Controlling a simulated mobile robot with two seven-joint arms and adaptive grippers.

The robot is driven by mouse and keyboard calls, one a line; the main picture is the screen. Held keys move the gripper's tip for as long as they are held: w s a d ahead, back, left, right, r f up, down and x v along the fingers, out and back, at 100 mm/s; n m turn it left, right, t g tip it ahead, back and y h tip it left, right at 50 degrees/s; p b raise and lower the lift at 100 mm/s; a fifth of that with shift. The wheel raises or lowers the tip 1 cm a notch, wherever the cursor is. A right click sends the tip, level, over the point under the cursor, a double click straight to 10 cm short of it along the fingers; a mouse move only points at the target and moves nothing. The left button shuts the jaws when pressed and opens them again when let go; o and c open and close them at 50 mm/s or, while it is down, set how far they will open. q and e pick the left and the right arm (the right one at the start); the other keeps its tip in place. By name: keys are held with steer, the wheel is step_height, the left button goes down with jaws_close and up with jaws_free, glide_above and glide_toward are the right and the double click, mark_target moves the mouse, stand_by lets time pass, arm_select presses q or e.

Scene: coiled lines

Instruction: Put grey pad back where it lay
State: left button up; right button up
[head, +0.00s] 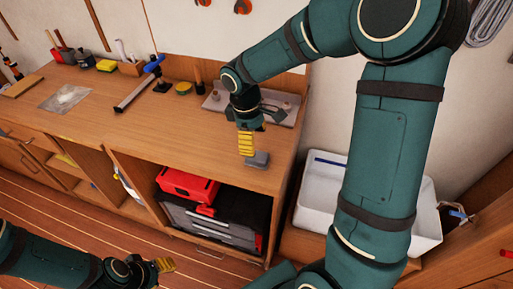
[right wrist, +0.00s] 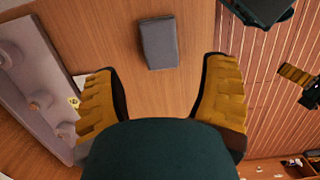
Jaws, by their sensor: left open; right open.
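The grey pad (head: 257,160) lies on the wooden bench top near its front right edge. In the right wrist view the grey pad (right wrist: 159,43) lies flat on the wood, ahead of the fingertips and between their lines. My right gripper (head: 246,145) is open and empty, just behind the pad in the head view; its yellow fingers (right wrist: 160,90) stand apart with clear wood between them. I cannot tell the exact height of the fingertips. My left gripper (head: 165,265) is low at the lower left, away from the bench top, open and empty.
A grey tray with knobs (head: 215,102) lies behind my right gripper. A red toolbox (head: 187,184) sits in the shelf below. A white basin (head: 316,190) stands right of the bench.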

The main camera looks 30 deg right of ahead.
arm_select(q)
steer(key=shift+w+r+p, duration=0.2)
steer(key=shift+r+p, duration=0.15)
steer(key=shift+r, duration=0.15)
arm_select(e)
steer(key=r, duration=0.5)
steer(key=shift+w+a, duration=0.25)
steer(key=shift+w, duration=0.05)
steer(key=shift+f, duration=0.1)
